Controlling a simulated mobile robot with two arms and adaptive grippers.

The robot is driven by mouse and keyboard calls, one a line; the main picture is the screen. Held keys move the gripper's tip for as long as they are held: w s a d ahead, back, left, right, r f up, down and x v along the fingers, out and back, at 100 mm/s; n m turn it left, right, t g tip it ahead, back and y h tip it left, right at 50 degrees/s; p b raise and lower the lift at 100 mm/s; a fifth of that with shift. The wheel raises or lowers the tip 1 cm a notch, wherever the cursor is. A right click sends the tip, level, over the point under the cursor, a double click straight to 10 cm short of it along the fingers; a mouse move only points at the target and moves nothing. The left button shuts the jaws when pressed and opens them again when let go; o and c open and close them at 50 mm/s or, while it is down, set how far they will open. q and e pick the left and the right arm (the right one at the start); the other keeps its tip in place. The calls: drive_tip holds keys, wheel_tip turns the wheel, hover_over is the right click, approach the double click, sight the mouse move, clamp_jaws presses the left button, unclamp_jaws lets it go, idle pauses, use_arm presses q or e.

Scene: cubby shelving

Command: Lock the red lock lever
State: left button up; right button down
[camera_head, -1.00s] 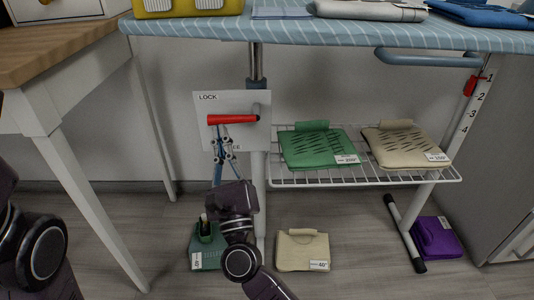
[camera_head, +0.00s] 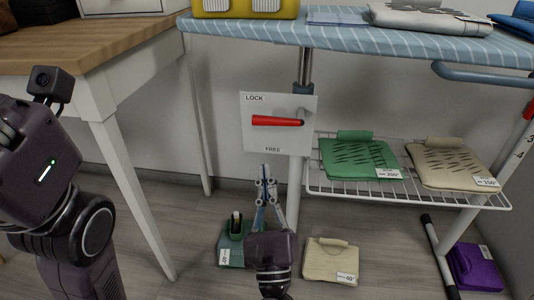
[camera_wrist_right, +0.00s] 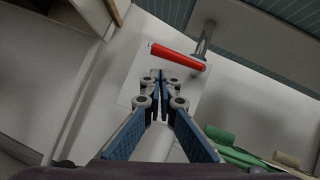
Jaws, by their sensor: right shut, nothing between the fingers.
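The red lock lever (camera_head: 277,121) lies about level on a white plate (camera_head: 270,142) marked LOCK at the top and FREE at the bottom. The plate is by the ironing board's post. My right gripper (camera_head: 265,170) points up just below the plate, apart from the lever, shut and empty. In the right wrist view the lever (camera_wrist_right: 178,56) is beyond the shut fingertips (camera_wrist_right: 160,76), with a gap between them. My left arm shows at the left edge of the head view; its gripper fingers are not in view.
The blue striped ironing board (camera_head: 350,37) spans above the plate. A wire rack (camera_head: 400,192) with a green bag (camera_head: 358,158) and a beige bag (camera_head: 446,164) is to the right. A wooden table (camera_head: 100,48) stands at the left. Several bags lie on the floor.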

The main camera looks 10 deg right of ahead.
drive_tip(key=shift+v, duration=1.65)
